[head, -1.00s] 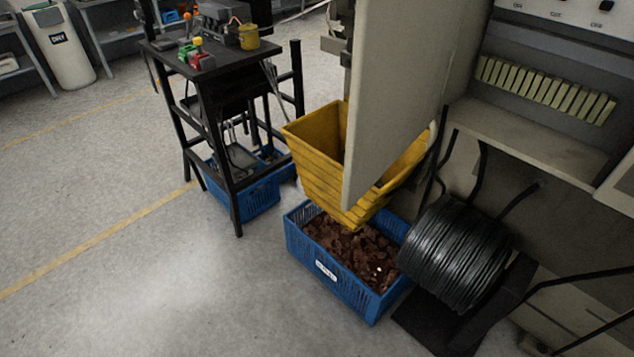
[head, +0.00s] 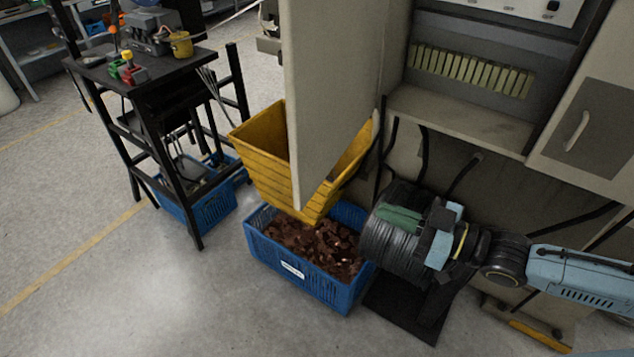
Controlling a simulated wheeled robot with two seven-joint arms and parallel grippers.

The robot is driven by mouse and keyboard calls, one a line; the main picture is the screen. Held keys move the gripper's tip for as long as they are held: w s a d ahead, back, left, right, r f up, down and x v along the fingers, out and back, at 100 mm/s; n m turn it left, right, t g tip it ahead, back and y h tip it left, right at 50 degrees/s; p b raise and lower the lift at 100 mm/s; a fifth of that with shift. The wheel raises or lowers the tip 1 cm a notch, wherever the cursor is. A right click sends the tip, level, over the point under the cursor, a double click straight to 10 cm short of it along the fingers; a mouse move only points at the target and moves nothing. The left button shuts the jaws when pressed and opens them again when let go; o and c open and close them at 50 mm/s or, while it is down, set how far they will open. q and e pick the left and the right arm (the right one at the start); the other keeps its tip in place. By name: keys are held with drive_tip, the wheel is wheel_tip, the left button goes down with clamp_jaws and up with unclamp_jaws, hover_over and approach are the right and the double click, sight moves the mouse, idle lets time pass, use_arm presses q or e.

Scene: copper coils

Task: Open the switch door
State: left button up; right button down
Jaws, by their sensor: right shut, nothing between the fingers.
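A pale cabinet door (head: 332,95) stands swung out, edge towards me, at the left of the open switch cabinet (head: 455,107). Inside the cabinet is a row of yellowish switches (head: 470,72). A second pale door or panel (head: 556,150) with a dark window and a white handle (head: 577,131) is at the right; its hinge state is unclear. My right gripper (head: 386,217) comes in from the right, below the cabinet shelf, in front of the black cable coil (head: 385,250). It is shut and empty, apart from both doors. My left gripper is not in view.
A yellow hopper (head: 262,150) hangs behind the swung-out door, above a blue crate (head: 300,287) of copper scraps. A black workbench (head: 95,70) with tools stands at the left. The floor at lower left is clear.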

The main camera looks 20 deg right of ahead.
drive_tip(key=a+r+y, duration=0.1)
drive_tip(key=a+r, duration=0.1)
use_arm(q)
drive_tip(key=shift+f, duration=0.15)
use_arm(e)
approach(302, 180)
drive_tip(key=x, duration=0.7)
drive_tip(key=shift+s+r, duration=0.1)
idle(0.3)
